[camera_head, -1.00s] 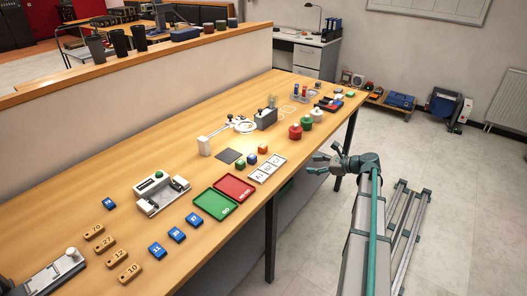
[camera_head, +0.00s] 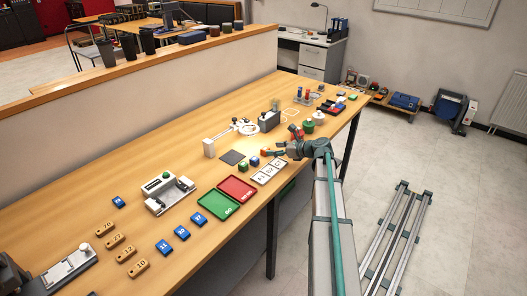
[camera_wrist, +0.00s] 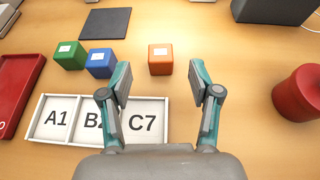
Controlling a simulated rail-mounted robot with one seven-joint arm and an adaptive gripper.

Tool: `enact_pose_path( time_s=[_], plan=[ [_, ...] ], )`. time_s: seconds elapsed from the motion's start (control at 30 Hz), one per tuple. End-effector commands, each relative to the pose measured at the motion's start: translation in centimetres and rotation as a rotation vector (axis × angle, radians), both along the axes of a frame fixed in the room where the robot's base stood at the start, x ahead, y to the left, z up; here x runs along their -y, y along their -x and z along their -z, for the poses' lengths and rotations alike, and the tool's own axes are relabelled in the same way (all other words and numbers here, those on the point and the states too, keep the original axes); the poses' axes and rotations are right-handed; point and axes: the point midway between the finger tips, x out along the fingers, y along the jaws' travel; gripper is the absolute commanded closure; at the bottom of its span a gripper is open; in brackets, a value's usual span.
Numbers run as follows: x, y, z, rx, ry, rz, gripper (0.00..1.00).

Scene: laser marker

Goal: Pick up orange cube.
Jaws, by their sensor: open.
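In the head view my gripper (camera_head: 281,148) reaches over the table edge from the right, and the orange cube (camera_head: 266,153) shows just left of the fingers, partly hidden.
A blue cube (camera_wrist: 101,62) and a green cube (camera_wrist: 69,55) stand left of the orange one. A white tray marked A1, B2, C7 (camera_wrist: 160,107) lies below my fingers. A red round object (camera_wrist: 299,94) stands to the right. A dark mat (camera_wrist: 106,23) lies behind.

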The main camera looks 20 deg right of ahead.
Motion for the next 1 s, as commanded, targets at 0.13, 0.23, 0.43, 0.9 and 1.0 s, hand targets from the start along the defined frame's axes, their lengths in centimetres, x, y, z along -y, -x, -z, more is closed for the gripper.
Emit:
enact_pose_path(
  time_s=[0.13,0.23,0.43,0.9,1.0],
  plan=[
    [-0.7,-1.2,0.5,0.000,-0.001,-0.002,0.38],
    [-0.9,-1.5,0.6,0.000,0.000,-0.001,0.38],
    [-1.9,-3.4,1.4,-0.002,-0.001,-0.002,0.38],
    [-3.1,-5.3,2.6,0.000,0.000,-0.001,0.41],
    [-3.1,-5.3,2.6,0.000,0.000,-0.001,0.57]
  ],
)
